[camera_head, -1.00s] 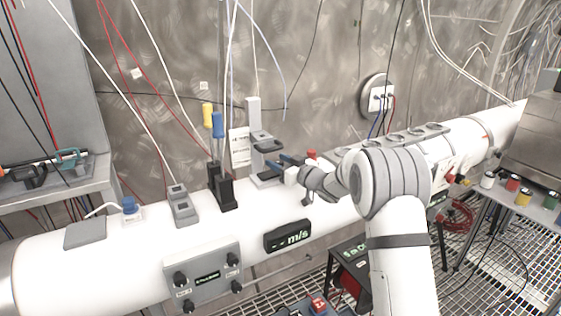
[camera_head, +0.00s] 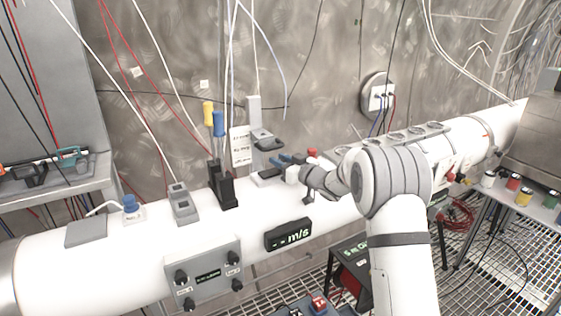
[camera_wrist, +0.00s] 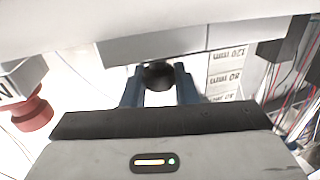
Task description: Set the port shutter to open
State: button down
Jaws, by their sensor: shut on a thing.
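The port shutter appears to be the grey upright fitting (camera_head: 262,138) on top of the white tube, with a dark rounded plate near its top. My gripper (camera_head: 279,160) reaches it from the right, its blue fingers against it. In the wrist view, my gripper (camera_wrist: 159,88) is shut on a round black knob (camera_wrist: 158,77) under a wide pale grey part. The fingers hide the knob's sides, and the shutter's open or closed setting cannot be read.
A red button (camera_wrist: 32,113) is close on the left in the wrist view. A card with millimetre marks (camera_wrist: 225,72) stands behind. Black holders (camera_head: 224,188) with blue and yellow handles stand left of the shutter. A speed display (camera_head: 288,235) is on the tube's front.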

jog(key=w+d, duration=0.2)
jog(key=d, duration=0.1)
jog(key=shift+w+d, duration=0.15)
jog(key=shift+d, duration=0.1)
jog(key=c, duration=1.2)
grip_release()
jog(key=shift+d, duration=0.1)
jog(key=shift+c, duration=0.2)
jog(key=shift+o, duration=0.3)
jog(key=b+v, duration=0.2)
jog(key=v, duration=0.4)
jog(key=shift+s+d, duration=0.55)
jog(key=shift+d, duration=0.05)
